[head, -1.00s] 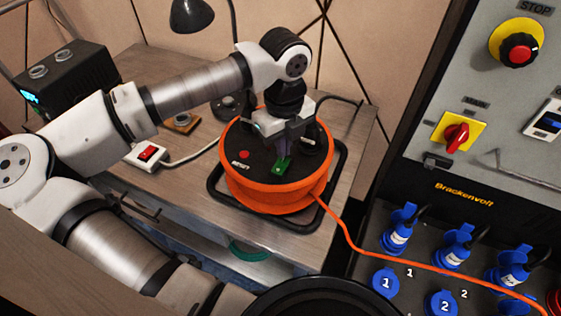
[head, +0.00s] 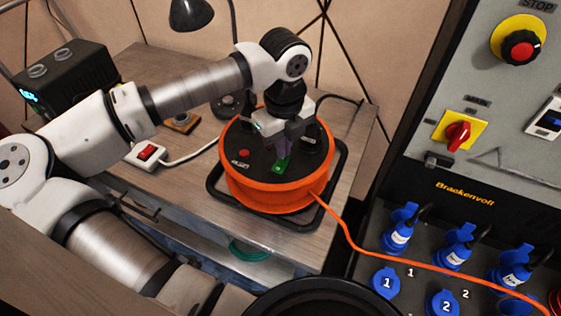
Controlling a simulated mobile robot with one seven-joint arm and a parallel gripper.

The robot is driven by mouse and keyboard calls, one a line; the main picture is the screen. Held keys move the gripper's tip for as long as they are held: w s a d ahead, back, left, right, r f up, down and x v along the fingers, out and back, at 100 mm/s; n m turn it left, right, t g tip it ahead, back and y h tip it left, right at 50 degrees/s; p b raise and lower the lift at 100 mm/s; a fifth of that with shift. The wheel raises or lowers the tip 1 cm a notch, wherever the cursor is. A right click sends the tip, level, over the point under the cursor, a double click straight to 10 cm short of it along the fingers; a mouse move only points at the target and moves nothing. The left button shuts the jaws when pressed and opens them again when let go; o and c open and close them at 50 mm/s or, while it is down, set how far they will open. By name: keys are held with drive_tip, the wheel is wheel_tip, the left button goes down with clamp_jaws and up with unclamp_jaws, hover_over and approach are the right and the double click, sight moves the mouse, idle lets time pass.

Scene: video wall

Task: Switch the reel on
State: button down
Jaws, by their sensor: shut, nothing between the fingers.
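The orange cable reel (head: 275,195) lies flat on a black tray on the bench, with a dark round top. A green rocker switch (head: 281,167) sits on its top near the front, and a red reset button (head: 244,153) is to its left. My gripper (head: 283,155) points down over the reel. Its fingers are shut with nothing between them, and the tips are at or just above the green switch; I cannot tell whether they touch it. The fingers partly hide the switch. Whether it is pressed cannot be read.
A white power strip (head: 150,154) with a red switch lies left of the reel. An orange cable (head: 350,242) runs from the reel to the panel with blue sockets (head: 386,283) at right. A black box (head: 68,76) and a lamp (head: 192,14) stand behind.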

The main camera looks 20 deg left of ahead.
drive_tip(key=shift+f+b, duration=0.75)
drive_tip(key=shift+r, duration=0.15)
drive_tip(key=shift+r+p, duration=1.4)
drive_tip(key=shift+r, duration=2.05)
drive_tip(key=shift+s+f, duration=0.1)
drive_tip(key=shift+f, duration=0.05)
